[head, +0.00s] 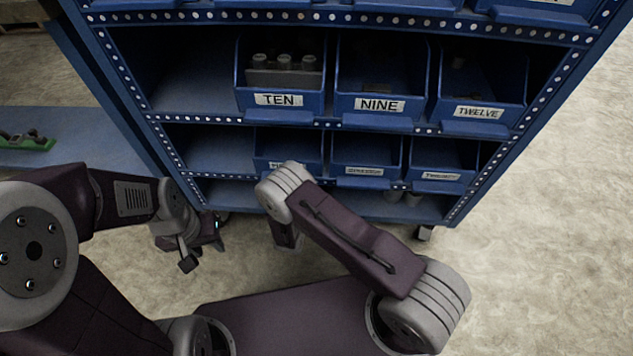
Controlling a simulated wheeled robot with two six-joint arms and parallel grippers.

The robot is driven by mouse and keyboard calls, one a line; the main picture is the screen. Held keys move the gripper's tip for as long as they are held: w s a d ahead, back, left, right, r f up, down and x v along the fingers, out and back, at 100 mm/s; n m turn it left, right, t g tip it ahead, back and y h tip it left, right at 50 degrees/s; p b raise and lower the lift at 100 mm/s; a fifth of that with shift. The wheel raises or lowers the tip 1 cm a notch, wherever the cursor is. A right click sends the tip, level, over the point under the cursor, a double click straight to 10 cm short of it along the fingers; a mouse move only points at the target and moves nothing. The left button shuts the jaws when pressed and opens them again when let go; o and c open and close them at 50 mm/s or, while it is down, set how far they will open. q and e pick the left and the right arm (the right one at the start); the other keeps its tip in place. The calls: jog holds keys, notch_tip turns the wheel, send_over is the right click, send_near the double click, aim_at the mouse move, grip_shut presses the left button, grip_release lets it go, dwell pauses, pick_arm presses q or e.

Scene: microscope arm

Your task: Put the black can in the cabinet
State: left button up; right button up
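The cabinet (375,123) is a blue metal shelf unit with perforated edges, filling the upper middle of the head view. Its shelves hold blue bins, and there is open shelf space to their left. I cannot make out a black can anywhere. My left gripper (203,254) hangs low in front of the cabinet's lower left corner. Its two fingertips look apart, with no can visible between them. My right arm crosses in front of the cabinet's lower middle, and its links hide its gripper.
Bins labelled TEN (279,100), NINE (379,104) and TWELVE (481,112) fill most of the middle shelf. The TEN bin holds grey cylindrical parts. A blue table (85,150) with a green item (27,143) stands at left. The floor at right is clear.

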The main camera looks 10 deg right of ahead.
jog(key=p+v, duration=0.3)
jog(key=v, duration=0.5)
jog(key=shift+s, duration=0.1)
